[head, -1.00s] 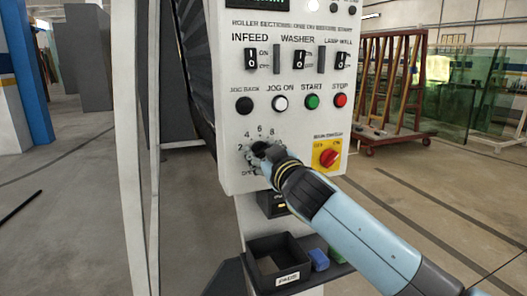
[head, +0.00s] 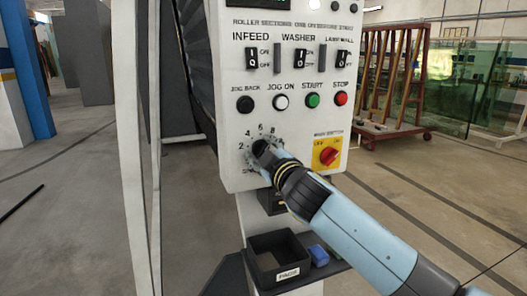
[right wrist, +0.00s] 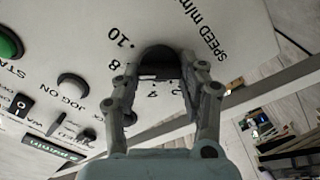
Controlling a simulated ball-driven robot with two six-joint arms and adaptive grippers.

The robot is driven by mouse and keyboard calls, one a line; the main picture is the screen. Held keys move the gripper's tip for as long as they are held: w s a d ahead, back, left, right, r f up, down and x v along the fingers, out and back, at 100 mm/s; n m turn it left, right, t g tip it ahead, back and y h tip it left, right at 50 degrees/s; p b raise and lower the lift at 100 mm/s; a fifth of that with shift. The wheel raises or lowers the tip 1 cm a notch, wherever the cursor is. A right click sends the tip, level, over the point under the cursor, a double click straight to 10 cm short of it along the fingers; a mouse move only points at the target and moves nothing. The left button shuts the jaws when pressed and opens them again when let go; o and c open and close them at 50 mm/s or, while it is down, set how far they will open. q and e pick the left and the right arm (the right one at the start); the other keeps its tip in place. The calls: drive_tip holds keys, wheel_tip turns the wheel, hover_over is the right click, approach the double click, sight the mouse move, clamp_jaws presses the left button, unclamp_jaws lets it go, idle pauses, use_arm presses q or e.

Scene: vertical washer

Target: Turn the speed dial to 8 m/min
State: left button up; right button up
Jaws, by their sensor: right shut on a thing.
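The black speed dial (head: 260,147) sits at the lower left of the white control panel, with a printed scale around it; 2, 4, 6 and 8 show in the head view. My right gripper (head: 267,153) is at the dial and partly covers it. In the right wrist view the dial (right wrist: 158,58) is between the two fingers of my right gripper (right wrist: 160,73), which is shut on it. There the 8 and 10 marks lie left of the dial. I cannot read where the dial's pointer stands. My left gripper is not in view.
The red main switch (head: 329,156) on its yellow plate is just right of the dial. A row of push buttons, including the green START button (head: 313,100), and three rocker switches are above. A black open bin (head: 249,263) stands below the panel.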

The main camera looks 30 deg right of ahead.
drive_tip(key=o, duration=1.2)
drive_tip(key=shift+c, duration=0.2)
drive_tip(key=v, duration=1.2)
drive_tip(key=shift+f, duration=0.15)
